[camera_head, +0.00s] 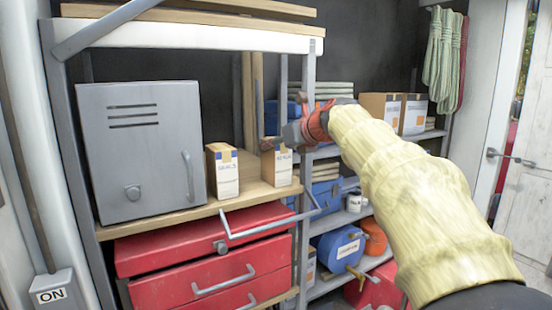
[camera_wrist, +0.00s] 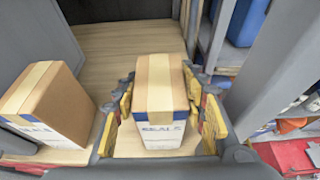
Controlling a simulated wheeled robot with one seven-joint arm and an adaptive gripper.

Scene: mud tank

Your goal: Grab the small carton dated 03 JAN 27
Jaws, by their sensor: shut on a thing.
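Two small brown-and-white cartons marked SEALS are at the wooden shelf's front edge. The right carton (camera_head: 278,168) is between the yellow-padded fingers of my gripper (camera_head: 292,136), which is shut on it. The wrist view shows this carton (camera_wrist: 160,85) upright, with a finger on each side of it. I cannot tell whether its base touches the shelf. The left carton (camera_head: 223,172) stands apart from it, beside the grey cabinet; it is also at the left of the wrist view (camera_wrist: 45,105). No date is readable on either carton.
The grey metal cabinet (camera_head: 142,150) fills the shelf's left side. Red drawers (camera_head: 205,263) are below. A grey shelf post (camera_head: 305,120) stands close to the right of my gripper. The wooden shelf (camera_wrist: 120,50) is bare behind the cartons.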

